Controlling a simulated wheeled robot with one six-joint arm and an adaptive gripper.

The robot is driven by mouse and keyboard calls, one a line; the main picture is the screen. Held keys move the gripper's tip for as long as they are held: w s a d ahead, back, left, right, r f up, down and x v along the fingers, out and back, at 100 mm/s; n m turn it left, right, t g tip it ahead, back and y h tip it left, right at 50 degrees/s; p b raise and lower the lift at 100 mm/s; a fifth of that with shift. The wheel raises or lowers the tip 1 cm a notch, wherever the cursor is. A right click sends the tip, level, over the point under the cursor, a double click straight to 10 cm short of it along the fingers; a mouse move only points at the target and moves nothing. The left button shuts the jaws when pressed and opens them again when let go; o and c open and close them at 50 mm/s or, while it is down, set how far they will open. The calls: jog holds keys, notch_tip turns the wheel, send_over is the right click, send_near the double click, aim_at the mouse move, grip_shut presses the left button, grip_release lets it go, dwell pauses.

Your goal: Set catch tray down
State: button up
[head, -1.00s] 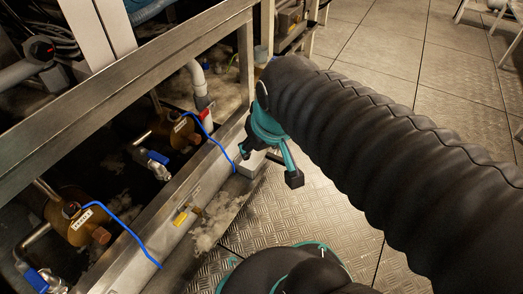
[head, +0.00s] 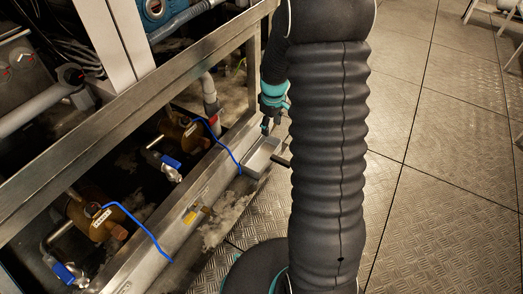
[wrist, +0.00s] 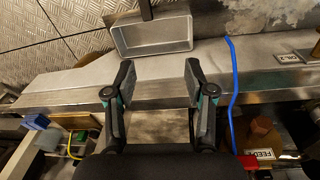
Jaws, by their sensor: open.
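The catch tray (head: 260,160) is a shallow, pale grey rectangular tray with a dark handle. It rests level beside the metal rail at the foot of the frame, apparently on the floor. In the wrist view the tray (wrist: 152,47) lies beyond my fingertips, its empty inside showing and its handle pointing away. My gripper (wrist: 158,82) is open and empty, its two fingers apart over the rail and clear of the tray. In the head view my gripper (head: 267,124) is just behind the tray, partly hidden by my arm.
A metal frame rail (head: 205,180) runs along the tray, with a blue hose (head: 228,150) looping over it. Brass valves with blue handles (head: 172,162) sit behind the rail. Pale debris (head: 226,222) lies in front of it. The plated floor (head: 430,210) at right is open.

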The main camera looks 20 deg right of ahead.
jog(key=n+g+p, duration=0.1)
send_over(277, 158)
notch_tip(277, 158, down, 10)
notch_tip(277, 158, down, 8)
jog(key=shift+s+a+f, duration=0.1)
jog(key=shift+s+a, duration=0.05)
jog(key=shift+d+f, duration=0.2)
jog(key=shift+f, duration=2.6)
grip_shut()
